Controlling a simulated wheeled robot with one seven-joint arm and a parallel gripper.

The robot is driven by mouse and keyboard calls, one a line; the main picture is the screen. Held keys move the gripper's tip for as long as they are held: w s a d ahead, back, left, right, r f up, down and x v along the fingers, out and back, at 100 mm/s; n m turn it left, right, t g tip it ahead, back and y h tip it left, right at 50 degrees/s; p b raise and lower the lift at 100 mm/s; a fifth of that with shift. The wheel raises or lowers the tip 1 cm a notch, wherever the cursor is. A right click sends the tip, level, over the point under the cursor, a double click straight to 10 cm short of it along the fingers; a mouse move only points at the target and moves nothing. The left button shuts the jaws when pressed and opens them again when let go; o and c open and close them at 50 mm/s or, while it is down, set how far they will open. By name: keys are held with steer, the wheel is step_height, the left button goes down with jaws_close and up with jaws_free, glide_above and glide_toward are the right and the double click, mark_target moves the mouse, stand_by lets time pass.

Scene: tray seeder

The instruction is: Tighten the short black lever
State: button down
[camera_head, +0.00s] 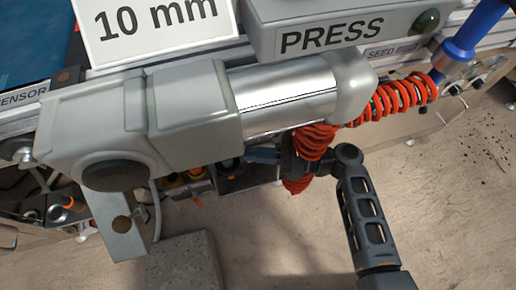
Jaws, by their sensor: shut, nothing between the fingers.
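I cannot make out the short black lever for certain. A dark slotted bar (362,208) with a rounded joint at its top stands at the lower right of centre; I cannot tell whether it is part of the machine. A large grey and silver body (190,112) crosses the front of the view and hides much of the machine behind it. Below it are small dark and orange fittings (185,185), partly hidden.
A red coiled hose (403,92) runs from a blue part (462,45) to behind the silver cylinder. Pale floor (450,215) lies open at lower right.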

steer(key=shift+s+a+t+p, duration=0.1)
steer(key=shift+s+t+p, duration=0.1)
steer(key=shift+t+p, duration=0.15)
steer(key=s+a+m+t+h+p, duration=0.1)
steer(key=s+a+m+t+h, duration=0.3)
steer(key=a+m+t, duration=0.3)
steer(key=shift+s+t+h+p, duration=0.2)
steer(key=shift+t+h+p, duration=0.15)
steer(key=shift+t, duration=0.9)
